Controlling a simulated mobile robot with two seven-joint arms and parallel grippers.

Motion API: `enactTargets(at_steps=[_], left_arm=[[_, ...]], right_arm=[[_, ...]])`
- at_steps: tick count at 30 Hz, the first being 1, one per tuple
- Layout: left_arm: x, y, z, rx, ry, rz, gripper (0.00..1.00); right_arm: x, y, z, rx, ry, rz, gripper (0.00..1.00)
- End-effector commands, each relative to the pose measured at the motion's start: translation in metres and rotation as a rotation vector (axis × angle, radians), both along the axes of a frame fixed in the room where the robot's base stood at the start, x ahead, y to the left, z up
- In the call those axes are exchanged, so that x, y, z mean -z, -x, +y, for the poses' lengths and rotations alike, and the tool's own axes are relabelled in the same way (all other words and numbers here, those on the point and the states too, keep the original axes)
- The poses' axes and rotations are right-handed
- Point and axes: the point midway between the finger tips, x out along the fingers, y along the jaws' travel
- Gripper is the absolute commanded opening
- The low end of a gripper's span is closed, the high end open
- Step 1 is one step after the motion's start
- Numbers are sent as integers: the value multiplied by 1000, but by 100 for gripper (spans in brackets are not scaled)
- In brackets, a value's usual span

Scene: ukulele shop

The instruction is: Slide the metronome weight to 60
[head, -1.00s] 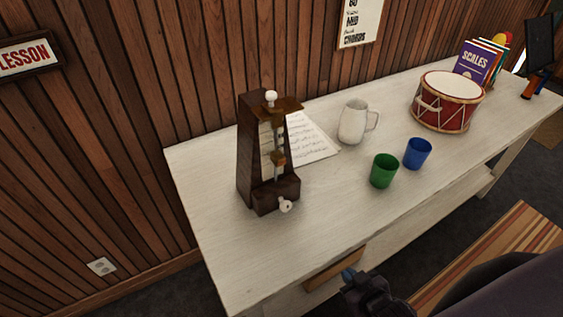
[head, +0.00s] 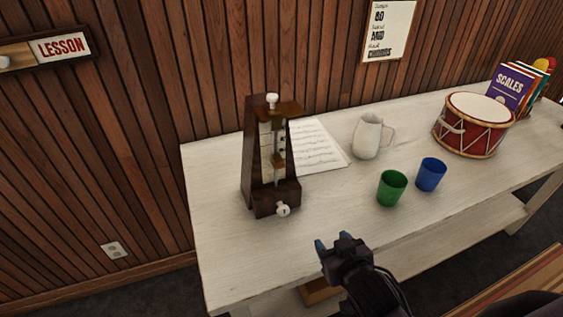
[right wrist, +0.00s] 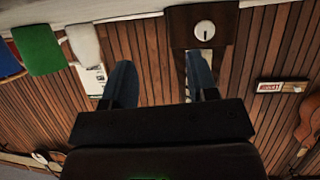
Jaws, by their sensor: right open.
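The dark wooden metronome (head: 255,165) stands upright at the left end of the white table. Its brown weight (head: 278,160) sits about midway on the thin upright rod, in front of a pale scale whose numbers are too small to read. A white knob (head: 282,210) is low on its front. My right gripper (head: 327,245) is open and empty at the table's front edge, in front of and to the right of the metronome, apart from it. In the right wrist view the metronome's base (right wrist: 190,25) shows upside down beyond the open blue fingers (right wrist: 160,82). My left gripper is not in view.
The white table (head: 225,250) is clear at front left. A music sheet (head: 322,150) lies behind the metronome. A wood-panelled wall rises behind.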

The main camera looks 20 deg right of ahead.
Motion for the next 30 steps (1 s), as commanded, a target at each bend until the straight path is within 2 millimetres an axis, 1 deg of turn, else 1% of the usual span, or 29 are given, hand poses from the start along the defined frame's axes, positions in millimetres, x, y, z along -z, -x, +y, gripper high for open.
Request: enactTargets(at_steps=[1, 4, 6, 9, 10, 13, 17, 19, 30], left_arm=[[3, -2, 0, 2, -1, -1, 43], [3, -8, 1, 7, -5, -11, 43], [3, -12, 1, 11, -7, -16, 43], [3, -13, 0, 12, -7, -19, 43], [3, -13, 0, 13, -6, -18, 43], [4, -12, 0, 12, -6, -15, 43], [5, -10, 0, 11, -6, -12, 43], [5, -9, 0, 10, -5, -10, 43], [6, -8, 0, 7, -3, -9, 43]], right_arm=[[-19, -18, 11, -10, -10, -76, 53], [-58, -44, 30, -24, -33, -215, 53], [-82, -56, 42, -37, -50, -298, 53], [-106, -66, 54, -52, -70, -380, 53], [-111, -68, 57, -56, -75, -396, 53], [-121, -71, 61, -63, -84, -428, 53], [-123, -78, 63, -65, -85, -436, 53], [-124, -85, 63, -66, -86, -435, 53], [-123, -139, 64, -64, -83, -433, 53]])
